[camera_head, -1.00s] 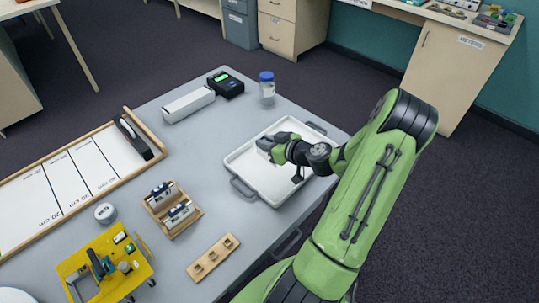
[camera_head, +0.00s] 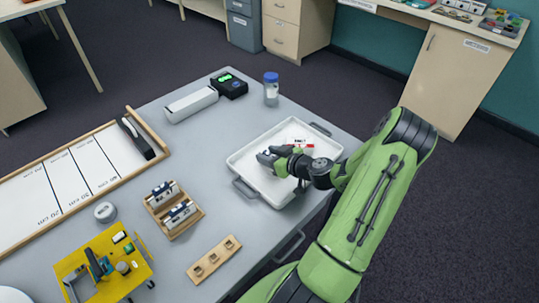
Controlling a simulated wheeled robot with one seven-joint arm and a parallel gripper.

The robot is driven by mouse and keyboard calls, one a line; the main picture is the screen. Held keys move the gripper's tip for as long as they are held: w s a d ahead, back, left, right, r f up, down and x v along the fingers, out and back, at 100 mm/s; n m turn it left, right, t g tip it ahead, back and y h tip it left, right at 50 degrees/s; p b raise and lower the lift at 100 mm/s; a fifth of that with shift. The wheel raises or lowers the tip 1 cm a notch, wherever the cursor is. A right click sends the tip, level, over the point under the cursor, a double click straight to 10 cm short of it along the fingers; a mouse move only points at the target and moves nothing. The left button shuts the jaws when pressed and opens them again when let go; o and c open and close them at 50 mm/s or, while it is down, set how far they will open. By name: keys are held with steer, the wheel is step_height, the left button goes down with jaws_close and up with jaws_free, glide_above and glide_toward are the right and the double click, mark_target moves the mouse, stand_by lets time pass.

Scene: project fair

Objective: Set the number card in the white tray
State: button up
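The white tray (camera_head: 247,172) lies at the right end of the grey table. A small white card with red and dark marks (camera_head: 300,142), which looks like the number card, is inside the tray near its far side. My gripper (camera_head: 265,158) is low over the left part of the tray, its fingers pointing left. The card shows just behind my gripper and wrist, which hide its lower part. I cannot tell whether they touch it. The fingers are too small to show whether they are open or shut.
A blue-capped jar (camera_head: 271,92), a black device with green lights (camera_head: 230,86) and a white box (camera_head: 191,104) stand behind the tray. A wooden card holder (camera_head: 174,209), a wooden block with holes (camera_head: 214,259) and a yellow model (camera_head: 105,268) stand at the left front.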

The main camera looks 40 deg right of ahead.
steer(key=shift+r, duration=0.1)
steer(key=shift+s+r+p, duration=0.25)
steer(key=shift+p, duration=0.1)
steer(key=v, duration=1.1)
steer(key=w+a+r+n+g+y, duration=0.1)
steer(key=a+r+n+g, duration=0.2)
steer(key=a, duration=0.6)
steer(key=w+a+r+n+g+y, duration=0.1)
steer(key=a+r+g+y, duration=0.1)
steer(key=a+g, duration=0.55)
steer(key=s+a+r+m+t+h, duration=0.2)
steer(key=s+a+r+m+h, duration=0.1)
steer(key=s+a+r, duration=0.7)
steer(key=shift+s+r+m+p, duration=0.35)
steer(key=shift+s+r+m, duration=0.3)
steer(key=shift+r+m, duration=0.05)
steer(key=shift+t, duration=0.25)
